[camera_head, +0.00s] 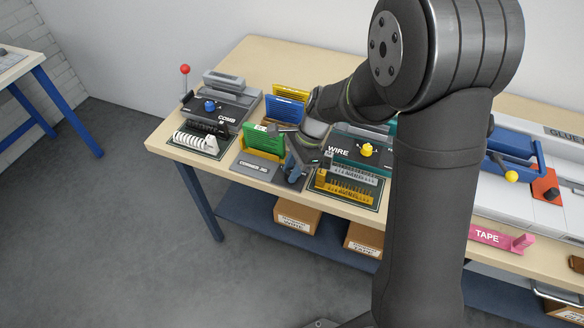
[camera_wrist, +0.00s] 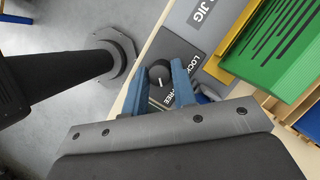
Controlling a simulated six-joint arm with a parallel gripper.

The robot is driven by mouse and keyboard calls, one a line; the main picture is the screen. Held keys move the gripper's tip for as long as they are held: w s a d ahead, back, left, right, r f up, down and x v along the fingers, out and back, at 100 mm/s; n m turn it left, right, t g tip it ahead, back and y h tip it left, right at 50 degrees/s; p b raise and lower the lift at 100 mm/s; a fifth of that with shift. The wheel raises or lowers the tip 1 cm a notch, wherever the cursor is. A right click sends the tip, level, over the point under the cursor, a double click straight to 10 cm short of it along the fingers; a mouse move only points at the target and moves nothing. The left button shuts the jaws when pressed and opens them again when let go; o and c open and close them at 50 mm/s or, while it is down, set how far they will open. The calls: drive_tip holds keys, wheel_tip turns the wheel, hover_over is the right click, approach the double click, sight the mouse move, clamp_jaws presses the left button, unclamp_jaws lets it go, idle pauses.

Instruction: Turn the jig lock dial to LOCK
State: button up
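The jig lock dial (camera_wrist: 160,75) is a round black knob with a white pointer line, on the grey jig (camera_wrist: 205,12) in the wrist view. The words LOCK and FREE are printed beside it, LOCK towards the top and FREE lower down. My gripper (camera_wrist: 158,74) is open, its two blue fingers on either side of the dial; small gaps seem to show, but contact cannot be told for sure. Which word the pointer marks is unclear. In the head view my gripper (camera_head: 294,172) is low over the right part of the jig (camera_head: 257,168) and hides the dial.
The comb machine (camera_head: 220,105) is left, the wire machine (camera_head: 350,150) right. Blue and yellow holders are behind. The bench's front edge is close to the dial.

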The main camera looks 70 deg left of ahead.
drive_tip(key=shift+a+n+h, duration=0.15)
drive_tip(key=shift+n+h, duration=0.75)
drive_tip(key=shift+n, duration=1.4)
drive_tip(key=shift+c, duration=0.4)
drive_tip(key=o, duration=1)
drive_tip(key=shift+r, duration=0.1)
drive_tip(key=v, duration=1.7)
drive_tip(key=shift+r, duration=0.2)
drive_tip(key=shift+s, duration=0.1)
